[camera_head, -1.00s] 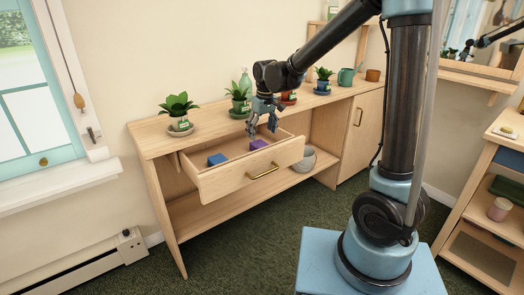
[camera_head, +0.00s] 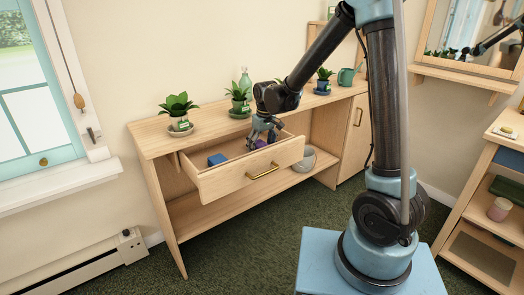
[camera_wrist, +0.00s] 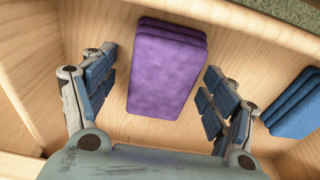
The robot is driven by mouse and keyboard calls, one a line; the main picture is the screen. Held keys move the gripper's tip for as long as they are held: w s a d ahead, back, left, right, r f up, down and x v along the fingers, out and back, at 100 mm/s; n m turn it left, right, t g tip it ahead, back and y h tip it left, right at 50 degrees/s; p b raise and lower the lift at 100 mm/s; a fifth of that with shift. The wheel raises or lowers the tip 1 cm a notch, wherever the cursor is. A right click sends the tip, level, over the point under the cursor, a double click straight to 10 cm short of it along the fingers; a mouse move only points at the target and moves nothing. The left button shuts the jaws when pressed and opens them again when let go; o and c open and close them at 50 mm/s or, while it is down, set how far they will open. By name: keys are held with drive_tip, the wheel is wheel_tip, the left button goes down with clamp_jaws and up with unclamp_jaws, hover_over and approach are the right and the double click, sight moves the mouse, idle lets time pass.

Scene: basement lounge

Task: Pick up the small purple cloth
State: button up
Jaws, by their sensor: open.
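The small purple cloth (camera_wrist: 167,72) is a folded stack lying on the floor of the open drawer (camera_head: 225,180). In the wrist view it lies between my two fingers, with a gap on each side. In the head view only a bit of the purple cloth (camera_head: 260,143) shows beside my gripper. My gripper (camera_head: 264,132) is inside or just above the right part of the drawer, pointing down. In the wrist view my gripper (camera_wrist: 158,92) is open and empty, with its fingers on either side of the cloth.
A folded blue cloth (camera_head: 217,159) lies in the drawer's left part; in the wrist view the blue cloth (camera_wrist: 297,104) is right of my right finger. The drawer front has a brass handle (camera_head: 263,172). Potted plants (camera_head: 179,112) stand on the cabinet top (camera_head: 205,118) behind. A grey bowl (camera_head: 304,160) sits below.

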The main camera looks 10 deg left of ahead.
sight(262, 145)
drive_tip(key=c, duration=1.1)
drive_tip(key=shift+c, duration=0.2)
wheel_tip(262, 145, up, 10)
drive_tip(key=shift+r, duration=0.1)
